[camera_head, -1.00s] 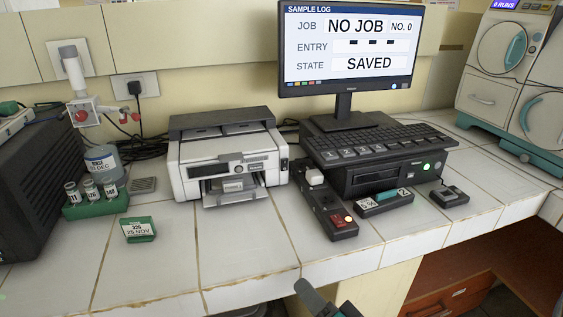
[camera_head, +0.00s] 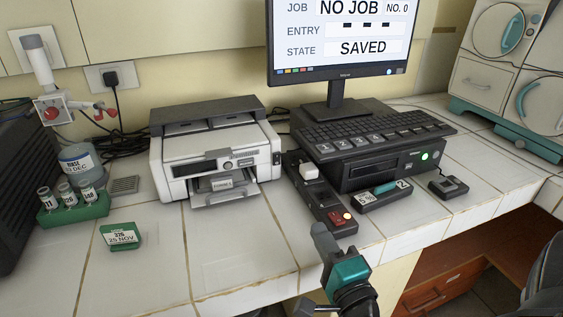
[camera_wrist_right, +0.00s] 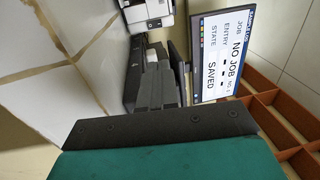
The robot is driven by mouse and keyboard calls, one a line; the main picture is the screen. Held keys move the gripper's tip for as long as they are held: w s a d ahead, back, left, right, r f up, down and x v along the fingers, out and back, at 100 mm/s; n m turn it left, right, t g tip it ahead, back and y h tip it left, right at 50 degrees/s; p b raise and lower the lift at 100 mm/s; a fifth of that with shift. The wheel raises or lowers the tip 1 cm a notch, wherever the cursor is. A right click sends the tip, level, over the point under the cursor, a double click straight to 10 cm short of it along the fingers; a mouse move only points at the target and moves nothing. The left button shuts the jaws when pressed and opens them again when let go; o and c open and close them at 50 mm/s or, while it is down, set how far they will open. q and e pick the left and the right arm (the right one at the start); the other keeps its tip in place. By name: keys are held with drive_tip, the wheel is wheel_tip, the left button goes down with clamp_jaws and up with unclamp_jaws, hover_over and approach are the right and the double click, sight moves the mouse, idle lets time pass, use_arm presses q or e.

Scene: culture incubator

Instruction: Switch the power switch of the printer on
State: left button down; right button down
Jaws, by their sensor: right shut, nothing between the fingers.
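The white and grey printer (camera_head: 210,160) stands on the tiled counter left of the monitor; part of it also shows at the top of the right wrist view (camera_wrist_right: 152,12). A small dark switch (camera_head: 276,158) sits on the printer's right side; its position is too small to tell. My right gripper (camera_head: 320,231) is shut and empty. It appears just in front of the power strip (camera_head: 312,190), near the strip's red rocker switch (camera_head: 336,217), and right of and nearer than the printer. I cannot tell whether it touches the strip. My left gripper is out of view.
A monitor (camera_head: 345,45), keyboard (camera_head: 375,135) and black computer box (camera_head: 380,170) stand right of the printer. A label holder (camera_head: 383,195) lies beside the strip. A green vial rack (camera_head: 75,212) and green box (camera_head: 122,237) are at left. Counter before the printer is clear.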

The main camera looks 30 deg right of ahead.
sight(277, 154)
drive_tip(key=p+x, duration=0.2)
drive_tip(key=x, duration=2)
drive_tip(key=shift+a, duration=0.1)
drive_tip(key=shift+w+r+p, duration=0.15)
drive_tip(key=shift+r+p, duration=0.1)
drive_tip(key=shift+p, duration=0.1)
